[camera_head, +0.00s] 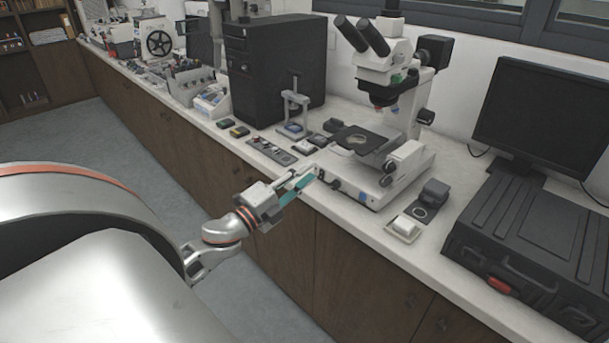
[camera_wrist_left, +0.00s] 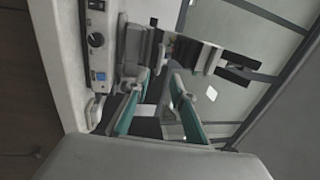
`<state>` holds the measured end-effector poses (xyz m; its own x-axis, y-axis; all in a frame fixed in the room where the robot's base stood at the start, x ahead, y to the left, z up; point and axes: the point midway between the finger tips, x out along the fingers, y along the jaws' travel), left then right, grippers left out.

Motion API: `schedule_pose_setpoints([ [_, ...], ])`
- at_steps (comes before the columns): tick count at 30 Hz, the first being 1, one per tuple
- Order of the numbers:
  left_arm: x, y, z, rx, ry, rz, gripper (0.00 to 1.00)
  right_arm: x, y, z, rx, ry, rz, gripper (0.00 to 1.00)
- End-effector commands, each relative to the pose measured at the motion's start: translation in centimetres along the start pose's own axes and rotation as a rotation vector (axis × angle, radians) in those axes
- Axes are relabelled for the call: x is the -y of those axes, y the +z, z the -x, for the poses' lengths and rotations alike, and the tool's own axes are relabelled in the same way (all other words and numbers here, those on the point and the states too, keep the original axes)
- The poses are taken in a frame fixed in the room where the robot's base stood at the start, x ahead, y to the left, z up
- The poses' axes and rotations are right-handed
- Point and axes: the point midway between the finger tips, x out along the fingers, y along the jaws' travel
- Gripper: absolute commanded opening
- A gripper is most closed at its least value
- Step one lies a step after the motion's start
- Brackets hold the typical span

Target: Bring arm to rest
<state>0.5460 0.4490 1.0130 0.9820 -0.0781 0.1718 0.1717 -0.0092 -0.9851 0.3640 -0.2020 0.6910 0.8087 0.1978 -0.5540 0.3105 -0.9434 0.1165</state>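My left gripper (camera_head: 303,180) is at the counter's front edge, just in front of the microscope base. In the left wrist view, its two teal-padded fingers (camera_wrist_left: 158,88) stand apart with nothing between them, so it is open and empty. The left arm reaches in from the left, above the floor. My right gripper is in neither view.
The microscope (camera_head: 385,60) stands on the white counter (camera_head: 350,220); its base (camera_wrist_left: 97,45) shows close by in the wrist view. A black computer tower (camera_head: 275,70), a monitor (camera_head: 545,110) and a black case (camera_head: 535,250) flank it. The floor (camera_head: 120,130) is clear.

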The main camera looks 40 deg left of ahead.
Motion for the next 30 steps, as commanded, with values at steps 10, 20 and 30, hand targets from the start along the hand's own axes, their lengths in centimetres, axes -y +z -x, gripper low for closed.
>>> schedule_pose_setpoints([
  [10, -0.2, -0.1, 0.0, 0.001, 0.003, 0.006, 0.24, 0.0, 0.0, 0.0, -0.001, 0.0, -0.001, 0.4],
  [20, -12.5, -6.0, 5.5, 0.109, 0.229, 0.481, 0.24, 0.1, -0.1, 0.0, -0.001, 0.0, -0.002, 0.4],
  [30, -25.9, -19.7, 16.7, 0.318, 0.59, 1.108, 0.24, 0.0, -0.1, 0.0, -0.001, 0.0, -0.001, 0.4],
])
